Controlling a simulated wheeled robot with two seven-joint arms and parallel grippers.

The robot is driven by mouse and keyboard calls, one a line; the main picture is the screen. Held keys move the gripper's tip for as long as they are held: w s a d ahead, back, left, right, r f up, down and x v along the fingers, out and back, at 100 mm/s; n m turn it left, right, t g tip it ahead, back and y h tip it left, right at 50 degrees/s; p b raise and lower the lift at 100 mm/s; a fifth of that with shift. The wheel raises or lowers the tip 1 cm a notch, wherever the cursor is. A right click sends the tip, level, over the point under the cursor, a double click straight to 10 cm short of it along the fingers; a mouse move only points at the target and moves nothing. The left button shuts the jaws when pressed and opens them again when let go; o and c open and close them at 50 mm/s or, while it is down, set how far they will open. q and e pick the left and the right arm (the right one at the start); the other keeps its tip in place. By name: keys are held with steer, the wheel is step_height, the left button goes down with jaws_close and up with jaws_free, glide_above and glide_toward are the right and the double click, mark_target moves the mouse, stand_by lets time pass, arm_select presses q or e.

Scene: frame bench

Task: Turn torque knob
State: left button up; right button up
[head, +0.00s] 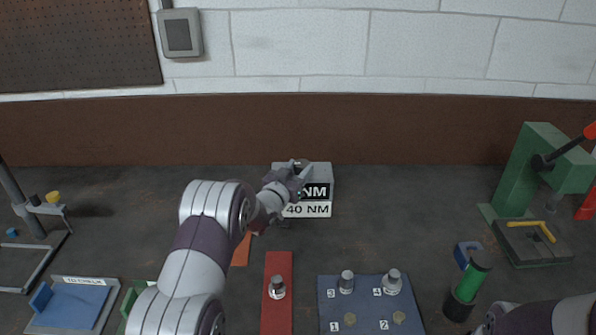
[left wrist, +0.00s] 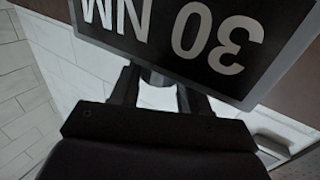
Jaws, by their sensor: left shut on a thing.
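The torque box (head: 318,172) is a grey block at the back middle of the bench. Its dark display reads "NM" where visible, and a white plate below reads "40 NM". In the left wrist view the display (left wrist: 225,45) reads "30 NM" upside down. My left gripper (head: 294,178) is at the box's left part and hides some of its display. In the left wrist view the gripper (left wrist: 157,88) is shut on the torque knob (left wrist: 157,97), a pale piece mostly hidden between the two dark fingers. My right gripper is out of view.
A red strip (head: 284,318) with a bolt and a blue numbered mat (head: 333,316) with several pieces lie in front. A green-handled tool (head: 473,281) stands at right, near a green press (head: 519,172). A blue tray (head: 68,306) is at left.

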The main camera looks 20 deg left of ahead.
arm_select(q)
steer(key=o, duration=1.1)
steer(key=shift+c, duration=0.2)
steer(key=s+a+b, duration=0.2)
steer(key=s, duration=1)
steer(key=shift+s+a, duration=0.2)
steer(key=shift+s, duration=0.05)
